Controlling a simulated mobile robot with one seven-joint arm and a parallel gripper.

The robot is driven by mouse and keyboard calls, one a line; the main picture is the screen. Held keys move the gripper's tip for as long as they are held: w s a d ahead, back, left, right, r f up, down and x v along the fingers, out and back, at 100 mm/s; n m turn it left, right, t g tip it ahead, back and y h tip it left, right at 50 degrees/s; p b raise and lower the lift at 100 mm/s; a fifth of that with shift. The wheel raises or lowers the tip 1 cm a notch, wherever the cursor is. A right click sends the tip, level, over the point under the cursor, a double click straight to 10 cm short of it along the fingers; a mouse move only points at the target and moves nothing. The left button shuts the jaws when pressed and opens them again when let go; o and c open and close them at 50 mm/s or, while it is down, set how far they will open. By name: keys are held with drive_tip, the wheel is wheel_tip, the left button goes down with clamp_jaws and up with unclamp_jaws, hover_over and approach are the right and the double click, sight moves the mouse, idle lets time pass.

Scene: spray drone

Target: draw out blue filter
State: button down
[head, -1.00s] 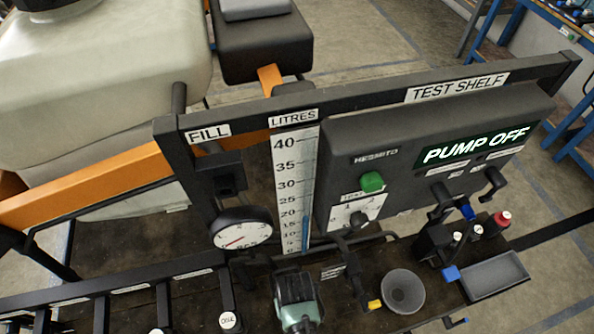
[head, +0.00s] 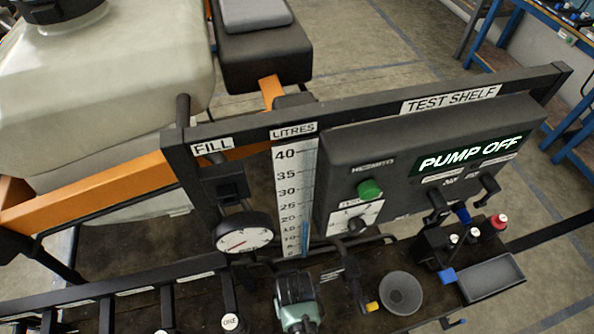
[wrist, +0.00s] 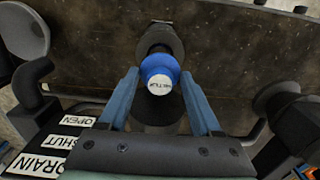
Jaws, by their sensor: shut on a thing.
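The blue filter (wrist: 158,66) shows in the wrist view as a round blue cap with a white label on its end. It sits between the two blue-grey fingers of my gripper (wrist: 160,80), which is shut on it. A dark round part lies directly behind the cap, and I cannot tell whether the two are still joined. In the head view I cannot make out this filter or the fingertips for certain.
Drain labels (wrist: 75,140) and a black handle lie left of my gripper in the wrist view. In the head view, the test shelf panel (head: 345,165) reads PUMP OFF.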

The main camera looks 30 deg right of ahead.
drive_tip(key=shift+r+p, duration=2.5)
drive_tip(key=shift+r, duration=0.1)
